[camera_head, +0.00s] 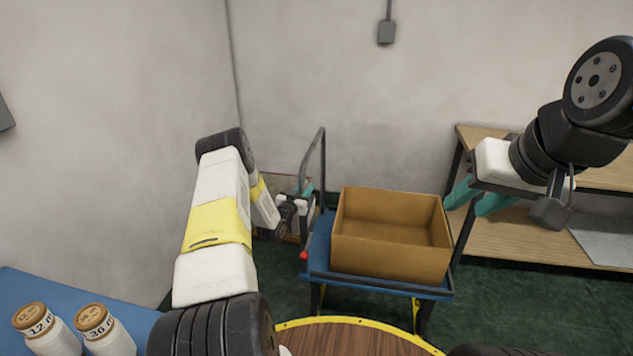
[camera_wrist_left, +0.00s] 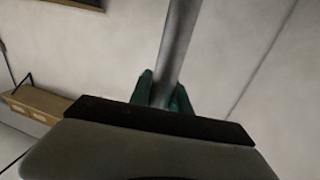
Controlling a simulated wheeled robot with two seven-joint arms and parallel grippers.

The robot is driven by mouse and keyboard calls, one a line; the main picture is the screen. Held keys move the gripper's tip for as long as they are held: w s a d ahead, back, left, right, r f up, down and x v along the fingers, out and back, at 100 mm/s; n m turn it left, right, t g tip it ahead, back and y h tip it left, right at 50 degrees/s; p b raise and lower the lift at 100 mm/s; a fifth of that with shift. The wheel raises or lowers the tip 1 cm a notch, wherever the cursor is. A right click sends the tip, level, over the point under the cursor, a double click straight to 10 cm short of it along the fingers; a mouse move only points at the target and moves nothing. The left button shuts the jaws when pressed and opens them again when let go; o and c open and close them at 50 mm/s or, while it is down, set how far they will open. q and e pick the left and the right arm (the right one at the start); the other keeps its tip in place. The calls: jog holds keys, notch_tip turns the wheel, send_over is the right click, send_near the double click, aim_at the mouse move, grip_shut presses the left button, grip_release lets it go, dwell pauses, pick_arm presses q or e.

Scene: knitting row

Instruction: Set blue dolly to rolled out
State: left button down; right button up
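The blue dolly (camera_head: 320,240) stands on the dark floor in the middle of the head view, with a dark upright handle (camera_head: 323,160) at its left end. My left gripper (camera_head: 307,189) is at this handle, partly hidden by my wrist. In the left wrist view its teal fingers (camera_wrist_left: 164,92) lie close on both sides of the grey handle bar (camera_wrist_left: 178,45) and appear closed on it. My right gripper (camera_head: 470,205) hangs in the air right of the dolly, its two teal fingers apart with nothing between them.
An open, empty-looking cardboard box (camera_head: 390,257) sits on the dolly. A wooden shelf unit (camera_head: 530,236) stands at the right. A round wooden top with a yellow rim (camera_head: 350,322) is in front. Thread spools (camera_head: 95,322) stand on a blue surface (camera_head: 30,285) at lower left.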

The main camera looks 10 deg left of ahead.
pick_arm(q)
jog(key=c, duration=1.3)
grip_release()
jog(key=shift+s+f, duration=0.15)
jog(key=shift+s, duration=0.05)
jog(key=shift+c, duration=0.2)
jog(key=shift+o, duration=0.7)
jog(key=s+a, duration=0.1)
jog(key=s, duration=0.6)
jog(key=shift+s+a, duration=0.25)
jog(key=shift+s, duration=0.05)
